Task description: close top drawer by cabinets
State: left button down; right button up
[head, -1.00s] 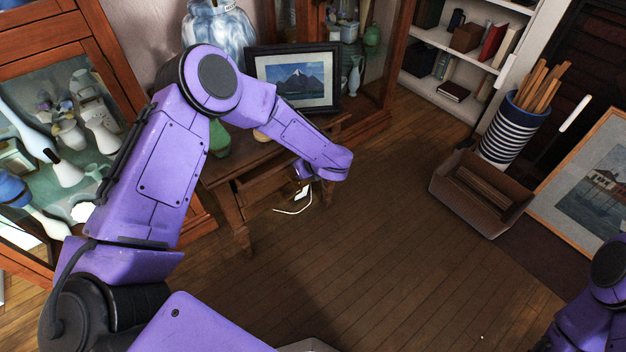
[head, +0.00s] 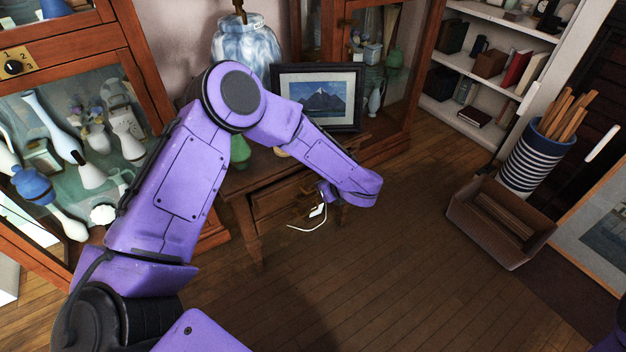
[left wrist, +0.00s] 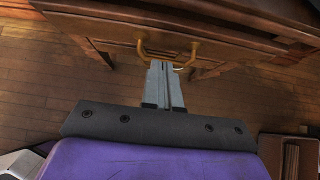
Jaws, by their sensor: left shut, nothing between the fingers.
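The small wooden table (head: 247,183) with drawers stands between two glass cabinets. Its drawer front (head: 283,197) is partly hidden by my left arm, and I cannot tell how far any drawer stands out. The left wrist view shows a wooden drawer front (left wrist: 110,34) close up, with a brass bail handle (left wrist: 187,62). My left gripper (left wrist: 161,64) is shut and empty, its fingertips at the drawer front between the handle's two ends. Whether they touch the wood or the handle is unclear. My right gripper is out of view.
A framed mountain picture (head: 318,99) and a blue-white vase (head: 246,48) are on the table. A brown box (head: 496,226) and striped holder (head: 530,160) stand right. The middle floor is clear.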

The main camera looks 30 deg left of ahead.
pick_arm(q)
jog(key=v, duration=0.7)
jog(key=shift+r+p, duration=0.35)
jog(key=shift+r, duration=0.05)
jog(key=c, duration=1.4)
grip_release()
jog(key=shift+s+d+f, duration=0.1)
jog(key=shift+s+d, duration=0.05)
jog(key=shift+d, duration=0.15)
jog(key=shift+c, duration=0.2)
jog(key=shift+o, duration=1.3)
jog(key=s+a+f+m+g+b, duration=0.1)
jog(key=s+f, duration=0.3)
jog(key=f, duration=0.4)
jog(key=shift+a+f+y+b, duration=0.4)
jog(key=shift+b, duration=0.1)
jog(key=s+a+f+m+t+y+b, duration=0.2)
jog(key=a+f+m+t, duration=0.55)
jog(key=m, duration=0.75)
jog(key=w+r+m+t+h+b, duration=0.2)
jog(key=w+r+m+t+h, duration=0.2)
jog(key=w+m+t, duration=0.4)
jog(key=w+m, duration=0.2)
jog(key=m, duration=0.2)
jog(key=shift+d+m+h, duration=0.25)
jog(key=shift+m+h, duration=0.05)
grip_shut()
